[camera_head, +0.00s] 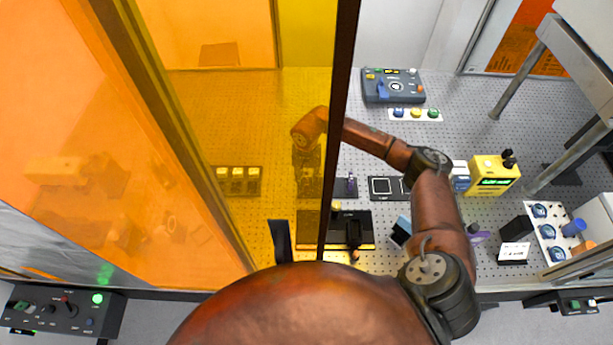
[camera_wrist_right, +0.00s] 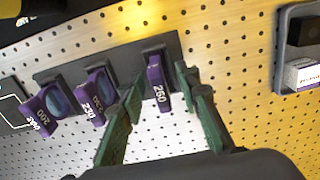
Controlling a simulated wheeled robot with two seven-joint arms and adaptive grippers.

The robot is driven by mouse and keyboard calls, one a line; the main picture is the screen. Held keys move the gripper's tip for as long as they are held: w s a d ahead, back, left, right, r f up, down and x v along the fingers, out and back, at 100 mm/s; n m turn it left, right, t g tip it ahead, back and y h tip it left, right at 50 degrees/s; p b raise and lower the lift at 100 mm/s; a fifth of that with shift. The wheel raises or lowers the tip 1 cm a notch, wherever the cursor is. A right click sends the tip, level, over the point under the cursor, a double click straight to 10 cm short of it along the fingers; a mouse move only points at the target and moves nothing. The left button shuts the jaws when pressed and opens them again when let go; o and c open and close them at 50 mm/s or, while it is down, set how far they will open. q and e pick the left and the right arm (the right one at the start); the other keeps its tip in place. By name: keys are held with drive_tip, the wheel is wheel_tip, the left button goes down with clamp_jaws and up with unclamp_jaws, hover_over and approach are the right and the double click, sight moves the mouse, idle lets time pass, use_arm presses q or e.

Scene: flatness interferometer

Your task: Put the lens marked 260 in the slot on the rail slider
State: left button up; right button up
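In the right wrist view, the purple lens marked 260 (camera_wrist_right: 157,88) stands in a dark rack (camera_wrist_right: 160,47), at the right of two other purple lenses. My right gripper (camera_wrist_right: 160,90) is open, with its green fingers on either side of this lens. I cannot tell if they touch it. In the head view, my right gripper (camera_head: 307,165) is behind the yellow panel, at the rack, and the lens is too small to tell apart. A dark rail-like unit (camera_head: 358,217) lies nearer; its slider slot is not clear. My left gripper is not in view.
Lenses marked 230 (camera_wrist_right: 96,98) and 200 (camera_wrist_right: 46,108) stand close to the left finger. The yellow panel's dark frame (camera_head: 340,120) crosses the workspace. A yellow instrument (camera_head: 490,176) and a grey control box (camera_head: 393,86) stand to the right on the perforated table.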

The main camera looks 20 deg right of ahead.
drive_tip(key=shift+c, duration=0.2)
clamp_jaws()
drive_tip(key=shift+r, duration=0.15)
drive_tip(key=shift+r+p, duration=0.7)
drive_tip(key=shift+r, duration=2.3)
